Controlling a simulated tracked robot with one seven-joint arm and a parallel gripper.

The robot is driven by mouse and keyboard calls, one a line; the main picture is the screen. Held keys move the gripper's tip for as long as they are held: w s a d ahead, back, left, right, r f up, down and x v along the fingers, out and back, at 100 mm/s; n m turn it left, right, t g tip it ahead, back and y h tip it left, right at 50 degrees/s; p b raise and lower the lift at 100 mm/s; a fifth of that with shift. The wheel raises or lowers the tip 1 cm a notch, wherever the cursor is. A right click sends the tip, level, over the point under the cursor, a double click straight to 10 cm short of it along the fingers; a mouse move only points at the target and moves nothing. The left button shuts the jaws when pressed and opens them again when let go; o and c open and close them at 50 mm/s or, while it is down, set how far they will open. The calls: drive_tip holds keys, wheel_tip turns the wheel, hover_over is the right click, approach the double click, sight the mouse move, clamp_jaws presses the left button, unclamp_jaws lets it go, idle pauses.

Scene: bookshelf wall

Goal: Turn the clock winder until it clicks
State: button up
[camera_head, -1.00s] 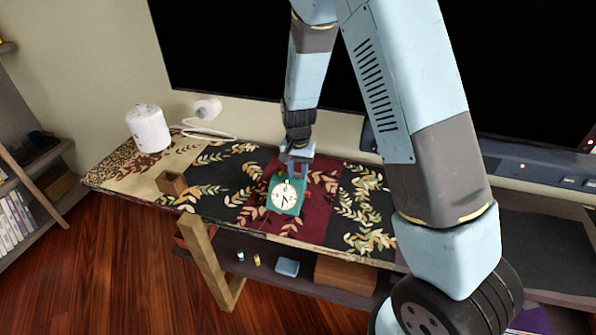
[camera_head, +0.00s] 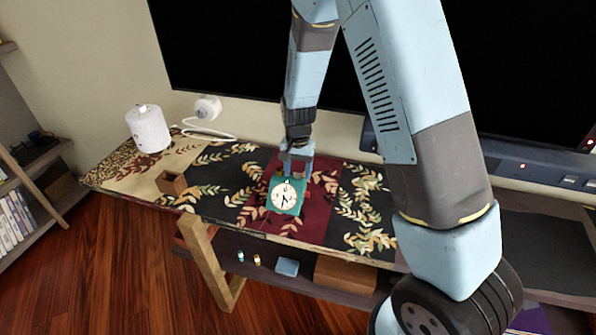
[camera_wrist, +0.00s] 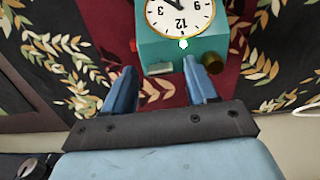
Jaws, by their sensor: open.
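The clock (camera_head: 286,197) is a teal box with a white round face, standing on the cloth-covered shelf top. It also shows upside down in the wrist view (camera_wrist: 180,45). There, a brass-brown knob (camera_wrist: 213,63) sits at its right side, a small red part (camera_wrist: 132,45) at its left, and a pale block (camera_wrist: 160,69) and small white knob (camera_wrist: 183,43) on its near edge. I cannot tell which part is the winder. My gripper (camera_head: 298,172) is open behind the clock, pointing down; its right finger lies near the brass knob in the wrist view, contact unclear.
A white cylinder (camera_head: 149,129) and a white corded object (camera_head: 208,108) stand at the shelf's left back. A small brown open box (camera_head: 172,183) is left of the clock. A large black screen (camera_head: 240,50) rises behind. The cloth right of the clock is clear.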

wheel_tip(320, 180, up, 13)
idle(0.5)
drive_tip(key=shift+r, duration=0.1)
idle(0.4)
drive_tip(key=s+d+r+n+t+y, duration=0.1)
drive_tip(key=s+d+r, duration=0.45)
drive_tip(key=r, duration=0.25)
drive_tip(key=s+d+r+t, duration=0.1)
drive_tip(key=s+d+r, duration=0.3)
drive_tip(key=d+r, duration=0.25)
drive_tip(key=s+d+r+n+t, duration=0.1)
drive_tip(key=s+d+r, duration=0.2)
drive_tip(key=s, duration=0.5)
drive_tip(key=s+d+r+n+t+h, duration=0.1)
drive_tip(key=s+d+r, duration=0.3)
drive_tip(key=s, duration=0.4)
drive_tip(key=shift+s+r+t, duration=0.15)
drive_tip(key=shift+s+t, duration=0.1)
drive_tip(key=shift+t, duration=0.55)
drive_tip(key=shift+d, duration=0.1)
drive_tip(key=shift+c, duration=0.3)
